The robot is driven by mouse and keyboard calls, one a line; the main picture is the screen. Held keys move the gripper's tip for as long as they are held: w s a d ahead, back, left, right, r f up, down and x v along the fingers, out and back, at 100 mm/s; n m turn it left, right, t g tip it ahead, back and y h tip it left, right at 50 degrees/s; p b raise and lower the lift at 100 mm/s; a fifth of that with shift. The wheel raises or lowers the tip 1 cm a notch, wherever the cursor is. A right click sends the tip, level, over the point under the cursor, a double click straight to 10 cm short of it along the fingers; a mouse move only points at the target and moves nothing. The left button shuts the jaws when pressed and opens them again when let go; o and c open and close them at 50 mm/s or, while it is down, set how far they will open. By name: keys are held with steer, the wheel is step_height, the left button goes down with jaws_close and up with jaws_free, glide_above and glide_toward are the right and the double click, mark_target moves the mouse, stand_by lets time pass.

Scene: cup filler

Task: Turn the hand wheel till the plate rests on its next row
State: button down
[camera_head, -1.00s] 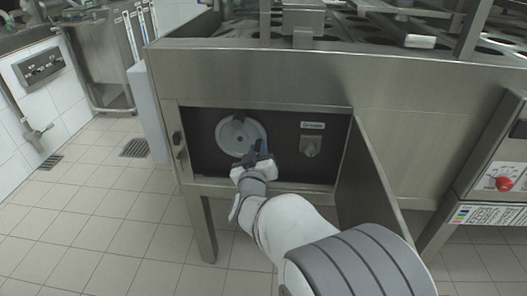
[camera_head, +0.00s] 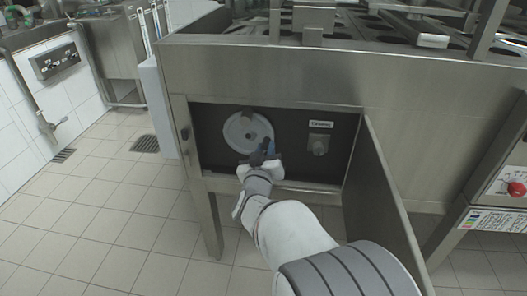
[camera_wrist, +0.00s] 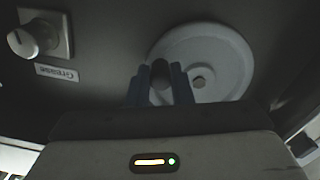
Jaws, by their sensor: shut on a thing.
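The hand wheel (camera_head: 240,128) is a light grey disc inside an open dark compartment in the front of the steel machine. It also shows in the wrist view (camera_wrist: 222,52), with a bolt at its hub. My gripper (camera_head: 267,150) is at the wheel's lower right edge. In the wrist view its blue fingers (camera_wrist: 161,84) stand on either side of a dark round handle (camera_wrist: 160,72) on the wheel and are shut on it. The machine's top (camera_head: 375,22) has round holes in rows. I cannot tell how the plate sits against a row.
A small knob (camera_head: 318,146) under a label is right of the wheel; the wrist view label reads "Grease" (camera_wrist: 57,73). The open compartment door (camera_head: 380,195) stands close to the right of my arm. A red button (camera_head: 516,188) is at far right. Tiled floor is clear at left.

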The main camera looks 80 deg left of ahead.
steer(key=shift+s, duration=0.2)
stand_by(0.6)
steer(key=c, duration=1.3)
jaws_free()
steer(key=shift+a, duration=0.1)
steer(key=p+v, duration=0.2)
steer(key=v, duration=0.6)
steer(key=shift+c, duration=0.2)
